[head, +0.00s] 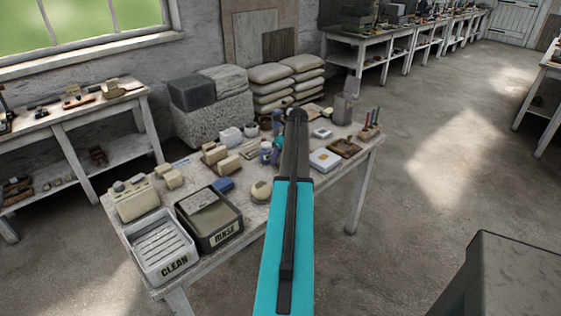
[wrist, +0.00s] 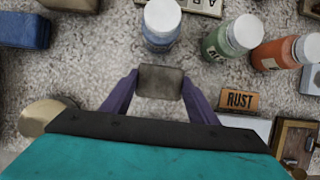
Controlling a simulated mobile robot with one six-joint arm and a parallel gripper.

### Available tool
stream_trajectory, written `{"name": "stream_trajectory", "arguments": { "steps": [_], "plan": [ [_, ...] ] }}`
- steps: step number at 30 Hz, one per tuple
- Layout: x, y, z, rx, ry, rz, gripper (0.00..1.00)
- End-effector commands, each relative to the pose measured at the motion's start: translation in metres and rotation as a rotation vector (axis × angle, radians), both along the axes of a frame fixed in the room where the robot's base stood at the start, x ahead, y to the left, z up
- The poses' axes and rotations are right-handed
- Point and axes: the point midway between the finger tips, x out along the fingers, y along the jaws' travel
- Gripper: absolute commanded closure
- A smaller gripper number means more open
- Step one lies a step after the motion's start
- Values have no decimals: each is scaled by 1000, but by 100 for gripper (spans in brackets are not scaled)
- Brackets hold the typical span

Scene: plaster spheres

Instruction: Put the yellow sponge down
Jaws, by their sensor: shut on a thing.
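In the wrist view, my gripper (wrist: 160,88) has two purple fingers shut on a small block (wrist: 160,82). The block is dull brown-grey with rounded corners; a clear yellow does not show on it, so I cannot be sure it is the yellow sponge. It is above the speckled worktop, and I cannot tell whether it touches it. A blue jar with a white lid (wrist: 162,27) stands just beyond the block. In the head view, my arm hides most of the gripper and the block.
A green jar (wrist: 230,38) and an orange jar (wrist: 285,51) stand to the right, near a "RUST" label (wrist: 239,101). A round tan thing (wrist: 44,116) is at left. On the table (head: 160,203) are a "CLEAN" tray (head: 172,264) and a "RINSE" tub (head: 227,235).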

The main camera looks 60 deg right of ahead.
Motion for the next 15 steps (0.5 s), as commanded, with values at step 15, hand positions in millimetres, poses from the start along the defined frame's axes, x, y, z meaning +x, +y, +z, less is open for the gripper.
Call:
{"name": "stream_trajectory", "arguments": {
  "steps": [15],
  "plan": [
    [0, 0, -22, 0, 0, 0, 64]
  ]
}}
